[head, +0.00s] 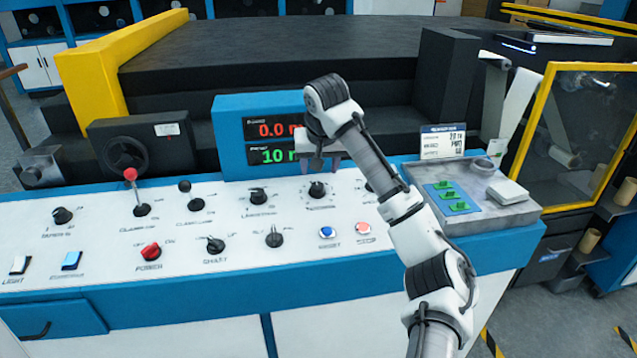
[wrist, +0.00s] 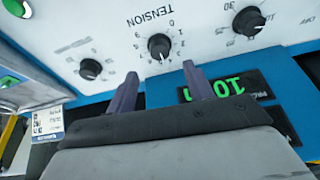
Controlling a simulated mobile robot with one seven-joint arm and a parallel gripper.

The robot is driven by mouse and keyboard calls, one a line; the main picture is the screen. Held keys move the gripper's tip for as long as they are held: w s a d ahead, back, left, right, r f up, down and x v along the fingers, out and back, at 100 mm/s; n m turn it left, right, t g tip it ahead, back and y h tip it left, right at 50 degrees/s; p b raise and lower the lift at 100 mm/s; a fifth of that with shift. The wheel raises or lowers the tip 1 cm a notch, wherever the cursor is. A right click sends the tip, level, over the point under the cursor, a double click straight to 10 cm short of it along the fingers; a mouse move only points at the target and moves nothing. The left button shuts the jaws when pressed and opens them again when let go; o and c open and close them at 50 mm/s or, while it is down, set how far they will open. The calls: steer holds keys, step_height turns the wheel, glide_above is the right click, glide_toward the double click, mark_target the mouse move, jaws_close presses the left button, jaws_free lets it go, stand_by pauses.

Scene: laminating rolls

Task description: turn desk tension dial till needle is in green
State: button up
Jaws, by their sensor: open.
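The tension dial (head: 317,190) is a black knob on the white desk panel, below the display. In the wrist view the dial (wrist: 159,46) shows upside down with the word TENSION and a number scale around it. My gripper (head: 318,166) is above and just behind the dial, pointing down. In the wrist view my gripper (wrist: 161,73) has its two dark fingers spread apart and empty, with the dial beyond the tips and between their lines. They look apart from the dial. I cannot make out a needle or a green zone in either view.
The display (head: 272,140) reads 0.0 in red and 10 in green, partly covered by my arm. Other knobs stand close by, one left (head: 258,196) and one partly hidden right. A grey tray (head: 510,210) with green pieces lies at the right.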

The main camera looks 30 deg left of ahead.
steer(key=v, duration=0.6)
steer(key=shift+b, duration=0.45)
